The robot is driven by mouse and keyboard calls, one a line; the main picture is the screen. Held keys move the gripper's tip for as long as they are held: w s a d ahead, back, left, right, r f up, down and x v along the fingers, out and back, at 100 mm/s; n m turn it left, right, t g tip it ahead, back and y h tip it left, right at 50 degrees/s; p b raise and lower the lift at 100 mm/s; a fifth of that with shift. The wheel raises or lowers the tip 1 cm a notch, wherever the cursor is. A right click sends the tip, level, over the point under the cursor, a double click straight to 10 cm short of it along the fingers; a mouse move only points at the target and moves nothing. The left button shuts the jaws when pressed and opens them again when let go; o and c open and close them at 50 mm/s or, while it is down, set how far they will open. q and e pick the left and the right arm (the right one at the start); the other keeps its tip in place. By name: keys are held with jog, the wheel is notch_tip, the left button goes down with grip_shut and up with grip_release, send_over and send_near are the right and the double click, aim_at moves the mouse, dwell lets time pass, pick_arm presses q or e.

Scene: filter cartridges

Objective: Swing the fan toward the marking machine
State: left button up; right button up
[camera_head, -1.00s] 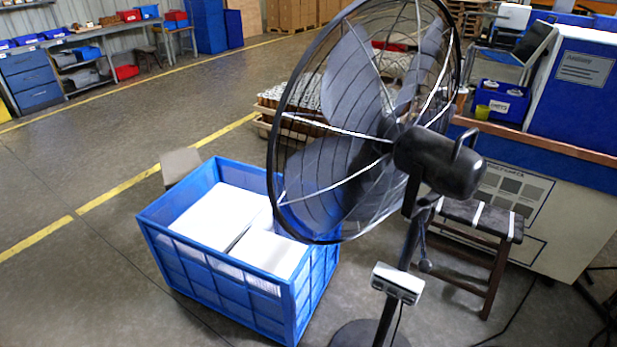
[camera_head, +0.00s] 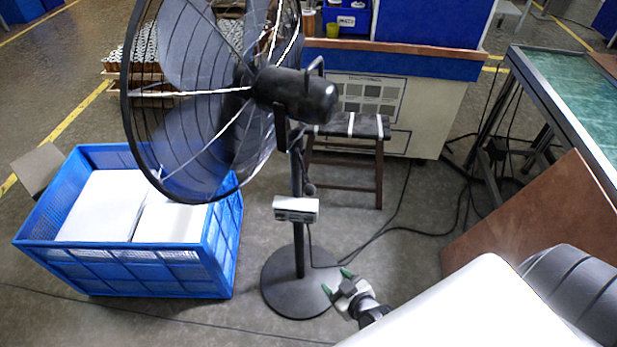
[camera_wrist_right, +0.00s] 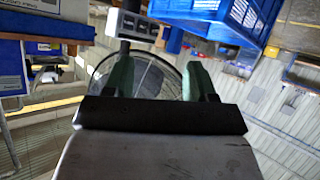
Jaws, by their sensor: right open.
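A black pedestal fan (camera_head: 295,92) stands upright left of centre in the head view, its caged head facing away to the left. A small white control box (camera_head: 296,208) is on its pole, above a round dark base (camera_head: 298,283). The marking machine is likely the blue and cream cabinet (camera_head: 430,102) behind the fan. My right gripper (camera_head: 337,281) is open and empty, beside the fan base in the picture. In the right wrist view its green fingertips (camera_wrist_right: 159,75) are apart, with the fan cage (camera_wrist_right: 153,79) showing between them. My left gripper is not in view.
A blue crate (camera_head: 135,270) with white blocks stands left of the fan. A dark stool (camera_head: 347,128) stands behind it. A cable (camera_head: 385,232) runs over the floor. A brown panel (camera_head: 560,215) and a green-topped table (camera_head: 580,95) are at the right.

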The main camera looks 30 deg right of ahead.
aim_at(313, 194)
jog(key=w+r+t+p, duration=0.1)
jog(key=w+r+t, duration=0.15)
jog(key=r, duration=0.85)
jog(key=w+r+t+p, duration=0.1)
jog(key=w+r+t, duration=0.15)
jog(key=r, duration=0.85)
jog(key=shift+h, duration=0.4)
jog(key=w, duration=0.7)
jog(key=w+p, duration=0.1)
jog(key=w, duration=0.2)
jog(key=shift+w+f, duration=0.25)
jog(key=shift+w, duration=0.05)
jog(key=shift+c, duration=0.5)
grip_shut()
